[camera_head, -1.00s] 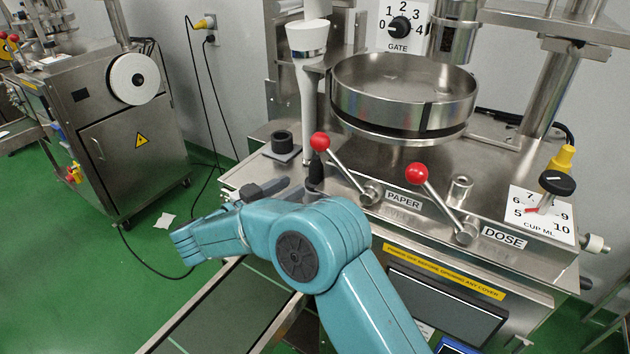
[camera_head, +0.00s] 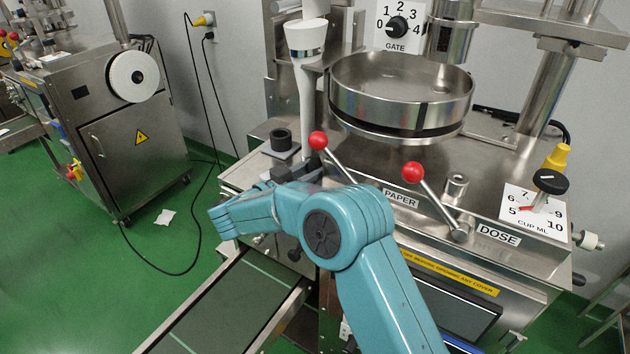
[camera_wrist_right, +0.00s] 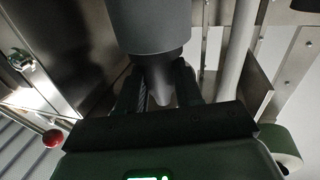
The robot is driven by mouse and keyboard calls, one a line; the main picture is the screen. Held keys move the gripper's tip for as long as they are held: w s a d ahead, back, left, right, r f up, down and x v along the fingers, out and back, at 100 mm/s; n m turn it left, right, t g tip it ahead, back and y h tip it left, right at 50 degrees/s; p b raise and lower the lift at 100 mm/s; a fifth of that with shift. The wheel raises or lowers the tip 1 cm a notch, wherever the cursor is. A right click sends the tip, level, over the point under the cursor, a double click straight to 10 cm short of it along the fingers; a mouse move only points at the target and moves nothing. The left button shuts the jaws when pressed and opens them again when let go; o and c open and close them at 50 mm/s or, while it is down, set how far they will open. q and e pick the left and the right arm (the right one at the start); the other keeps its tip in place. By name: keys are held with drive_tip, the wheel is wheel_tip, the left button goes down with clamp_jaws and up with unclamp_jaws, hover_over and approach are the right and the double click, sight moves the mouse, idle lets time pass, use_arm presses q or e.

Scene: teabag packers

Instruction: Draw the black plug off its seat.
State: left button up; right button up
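The black plug, a dark grey cylinder (camera_wrist_right: 155,28) narrowing to a blunt cone, fills the top middle of the right wrist view. Its narrow end lies between the two fingers of my right gripper (camera_wrist_right: 163,78). Whether both fingers press on it is too dark to tell. In the head view my right gripper (camera_head: 298,171) is at the machine's front left edge, just left of the PAPER lever. There the gripper and teal arm hide the plug, and its seat is not clearly visible. My left gripper is not in view.
The red-knobbed PAPER lever (camera_head: 318,141) stands close to my right gripper. The DOSE lever (camera_head: 412,173) is further right. A black ring on a square base (camera_head: 282,143) stands just behind the gripper. A round steel pan (camera_head: 400,105) rises behind the levers.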

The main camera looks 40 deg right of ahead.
sight(310, 170)
wheel_tip(310, 170, up, 20)
drive_tip(key=p, duration=0.2)
idle(0.7)
drive_tip(key=shift+r, duration=0.1)
